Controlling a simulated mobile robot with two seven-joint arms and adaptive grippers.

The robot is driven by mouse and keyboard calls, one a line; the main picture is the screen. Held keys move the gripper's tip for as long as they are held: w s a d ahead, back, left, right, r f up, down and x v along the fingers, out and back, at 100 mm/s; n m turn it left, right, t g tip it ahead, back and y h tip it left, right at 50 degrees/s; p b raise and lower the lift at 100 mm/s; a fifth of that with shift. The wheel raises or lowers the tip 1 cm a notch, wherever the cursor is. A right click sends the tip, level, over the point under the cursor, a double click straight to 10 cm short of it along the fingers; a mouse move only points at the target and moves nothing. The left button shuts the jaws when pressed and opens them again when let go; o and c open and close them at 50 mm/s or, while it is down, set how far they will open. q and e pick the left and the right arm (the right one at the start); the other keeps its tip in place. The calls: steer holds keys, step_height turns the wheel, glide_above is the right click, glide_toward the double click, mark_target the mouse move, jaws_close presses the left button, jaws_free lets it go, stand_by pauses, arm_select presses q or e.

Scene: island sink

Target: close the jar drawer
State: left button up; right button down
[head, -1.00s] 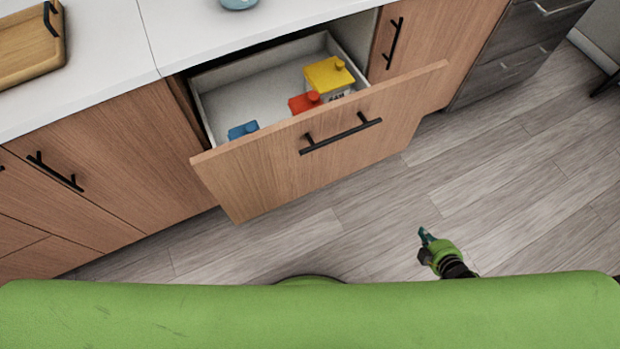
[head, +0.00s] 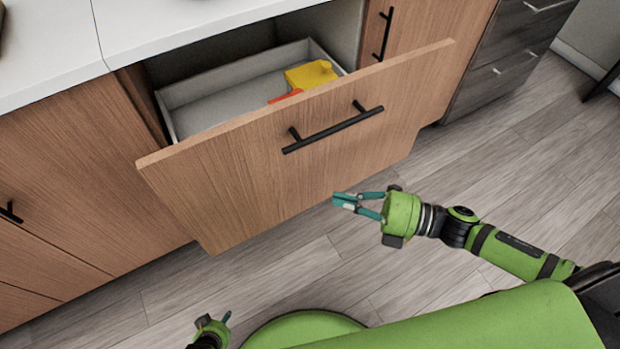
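The jar drawer (head: 240,170) is pulled well out of the island, with its wooden front and black bar handle (head: 332,130) facing me.
A white countertop (head: 200,22) runs above the drawer. Wooden cabinets with black handles (head: 383,34) flank it, and dark drawers (head: 505,58) stand at the right. The grey plank floor (head: 500,160) in front is clear.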

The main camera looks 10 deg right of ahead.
steer(key=shift+w+a, duration=2.75)
steer(key=shift+w, duration=0.25)
steer(key=shift+w, duration=0.1)
